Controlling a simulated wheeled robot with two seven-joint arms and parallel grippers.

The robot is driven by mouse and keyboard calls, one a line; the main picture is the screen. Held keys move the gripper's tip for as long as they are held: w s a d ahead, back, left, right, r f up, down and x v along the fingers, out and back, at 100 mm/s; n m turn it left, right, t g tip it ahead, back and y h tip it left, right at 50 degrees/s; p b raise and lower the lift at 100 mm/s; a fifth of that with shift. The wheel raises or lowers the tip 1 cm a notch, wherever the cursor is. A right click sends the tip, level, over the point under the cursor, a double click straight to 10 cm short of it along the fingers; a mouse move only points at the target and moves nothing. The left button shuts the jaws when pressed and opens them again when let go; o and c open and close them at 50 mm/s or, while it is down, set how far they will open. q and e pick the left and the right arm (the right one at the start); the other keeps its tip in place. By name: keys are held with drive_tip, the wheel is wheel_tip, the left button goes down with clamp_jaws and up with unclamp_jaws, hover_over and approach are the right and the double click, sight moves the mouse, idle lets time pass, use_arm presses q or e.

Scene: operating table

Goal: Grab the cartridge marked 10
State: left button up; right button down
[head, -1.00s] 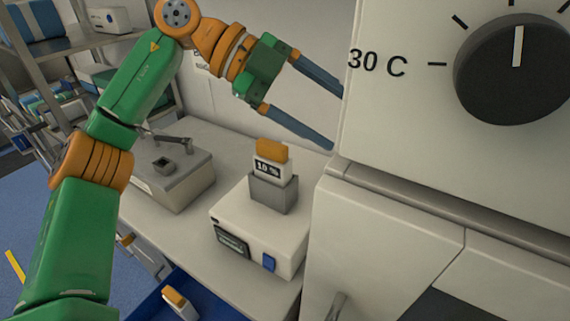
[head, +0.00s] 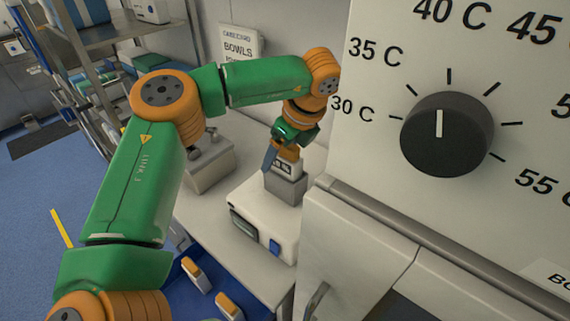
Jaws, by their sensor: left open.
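The cartridge marked 10 % (head: 284,168) stands upright in the grey holder on top of a white device (head: 262,217). It has a white body with a dark label and an orange top, partly hidden now by my gripper. My left gripper (head: 282,158) points down at the cartridge with its jaws open; one blue-grey finger shows at the cartridge's left side. The other finger is hidden, and I cannot tell whether the fingers touch the cartridge. My right gripper is not in view.
A large white cabinet with a temperature dial (head: 447,135) stands close on the right. Two orange-topped cartridges (head: 195,275) (head: 229,306) lie in a blue tray below. A grey device (head: 210,165) stands behind my left arm. Metal shelves are at the back left.

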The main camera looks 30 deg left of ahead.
use_arm(q)
drive_tip(key=shift+d+f, duration=0.1)
drive_tip(key=shift+d, duration=0.05)
clamp_jaws()
